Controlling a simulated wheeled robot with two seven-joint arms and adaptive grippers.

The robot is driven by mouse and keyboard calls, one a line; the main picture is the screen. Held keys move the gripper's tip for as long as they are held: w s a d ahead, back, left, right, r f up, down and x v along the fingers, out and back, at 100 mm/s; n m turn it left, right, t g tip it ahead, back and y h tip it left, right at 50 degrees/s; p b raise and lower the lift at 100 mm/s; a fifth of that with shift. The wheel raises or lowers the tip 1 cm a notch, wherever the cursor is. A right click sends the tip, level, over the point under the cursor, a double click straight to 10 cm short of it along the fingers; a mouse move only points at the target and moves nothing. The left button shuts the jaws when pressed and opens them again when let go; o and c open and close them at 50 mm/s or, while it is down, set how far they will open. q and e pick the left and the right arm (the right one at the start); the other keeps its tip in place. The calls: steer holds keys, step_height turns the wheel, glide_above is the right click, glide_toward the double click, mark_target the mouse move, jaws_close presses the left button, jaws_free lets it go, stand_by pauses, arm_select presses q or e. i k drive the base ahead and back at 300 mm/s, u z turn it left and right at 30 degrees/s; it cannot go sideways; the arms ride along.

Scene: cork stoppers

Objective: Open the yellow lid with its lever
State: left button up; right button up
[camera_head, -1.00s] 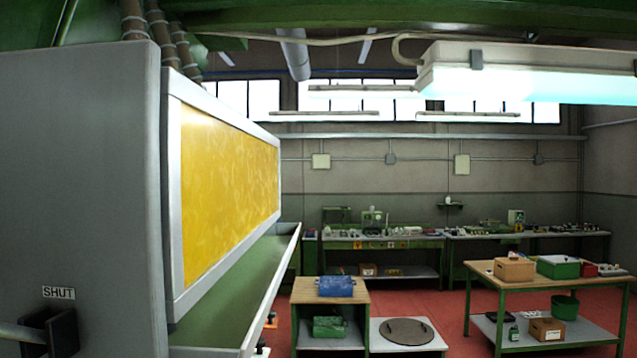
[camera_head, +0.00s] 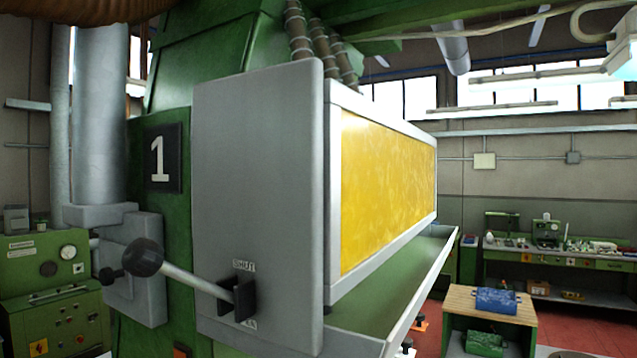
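The yellow lid (camera_head: 388,190) is a long translucent yellow panel in a pale grey frame on the right side of the grey machine housing (camera_head: 255,190). The panel fills its frame and looks closed. The lever (camera_head: 190,281) is a grey rod on the housing's near face, with a black ball knob (camera_head: 144,257) at its left end. The rod passes into a black bracket (camera_head: 240,298) under a "SHUT" label (camera_head: 243,266). Neither of my grippers is in view.
A green tray (camera_head: 395,290) with a grey rim juts out below the lid. A green control cabinet (camera_head: 50,290) with gauges stands at left. A wooden-topped table (camera_head: 490,307) with blue and green objects stands at right on the red floor.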

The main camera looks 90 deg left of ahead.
mark_target(143, 257)
steer(key=u, duration=2.45)
steer(key=k, duration=0.35)
